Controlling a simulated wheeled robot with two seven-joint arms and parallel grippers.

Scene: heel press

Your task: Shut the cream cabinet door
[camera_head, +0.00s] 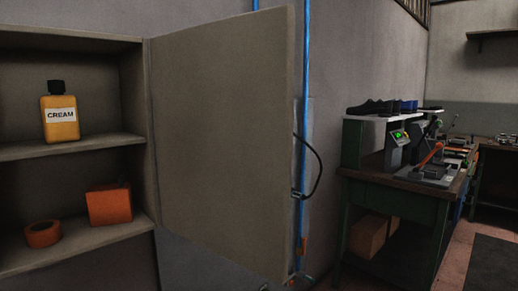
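The cream cabinet stands at the left, with its side wall and shelf edge (75,148) in view. Its door (222,140) is open, swung out to the right from a hinge along the cabinet's right edge. A yellow bottle with a black cap and a CREAM label (60,118) stands on the upper shelf. An orange box (109,204) and an orange roll (43,234) sit on the lower shelf. Neither of my grippers is in view.
A green workbench (400,195) with a press machine (433,165) and dark shoes (372,106) on a raised white shelf stands to the right. A blue pipe (301,190) and a black cable (316,165) run along the wall beside the door. Floor shows at lower right.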

